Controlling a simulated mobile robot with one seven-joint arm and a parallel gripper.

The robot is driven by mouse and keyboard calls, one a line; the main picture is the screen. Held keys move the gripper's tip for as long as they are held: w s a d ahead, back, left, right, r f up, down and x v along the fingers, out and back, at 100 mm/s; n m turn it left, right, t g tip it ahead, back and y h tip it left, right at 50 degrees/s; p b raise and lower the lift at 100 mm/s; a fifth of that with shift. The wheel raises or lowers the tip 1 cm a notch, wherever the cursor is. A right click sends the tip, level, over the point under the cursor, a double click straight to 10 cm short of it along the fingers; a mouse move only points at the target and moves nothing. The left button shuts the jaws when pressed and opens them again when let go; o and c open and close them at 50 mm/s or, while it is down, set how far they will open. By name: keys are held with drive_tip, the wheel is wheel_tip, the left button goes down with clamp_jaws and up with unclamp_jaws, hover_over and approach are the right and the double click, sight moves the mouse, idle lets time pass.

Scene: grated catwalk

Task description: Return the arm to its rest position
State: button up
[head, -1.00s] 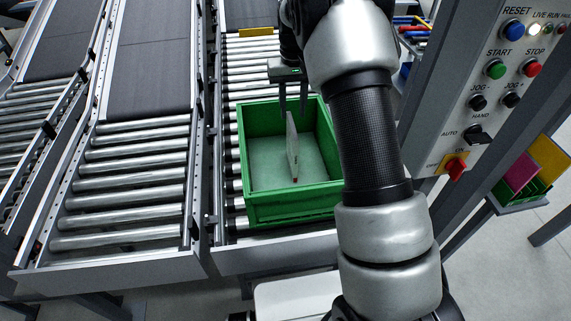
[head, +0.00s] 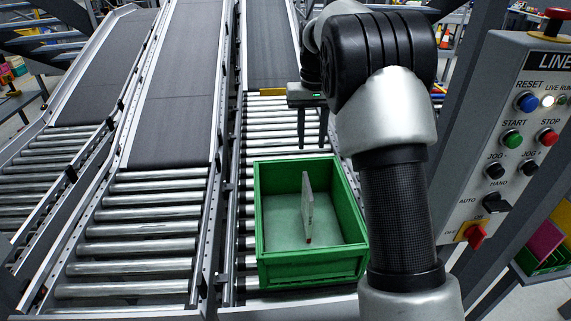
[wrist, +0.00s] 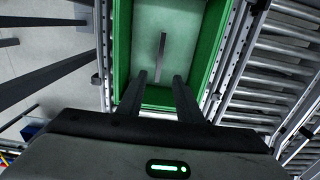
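My gripper (head: 312,146) hangs at the end of my arm, above the rollers just beyond the far edge of the green crate in the head view. Its two fingers are apart with nothing between them; they also show apart in the wrist view (wrist: 161,84). The green crate (head: 312,270) sits on the roller lane. A thin pale panel (head: 307,208) stands on edge inside it, slightly tilted, with a small red mark at its lower end. The wrist view shows the panel (wrist: 162,55) from above, beyond the fingertips and not touching them.
A control panel (head: 515,140) with buttons and switches stands close on the right. More roller lanes (head: 130,240) and dark belts (head: 175,80) lie to the left. Coloured bins (head: 548,240) sit below the control panel. There is open air above the crate.

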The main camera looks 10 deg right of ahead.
drive_tip(key=s+r+t, duration=0.3)
drive_tip(key=s+r, duration=0.9)
drive_tip(key=s, duration=0.5)
drive_tip(key=s+f+t, duration=0.1)
drive_tip(key=s+f, duration=0.1)
drive_tip(key=s, duration=0.6)
drive_tip(key=s+f+t, duration=0.1)
drive_tip(key=s, duration=0.8)
drive_tip(key=shift+f+t+p, duration=0.3)
drive_tip(key=shift+f, duration=0.1)
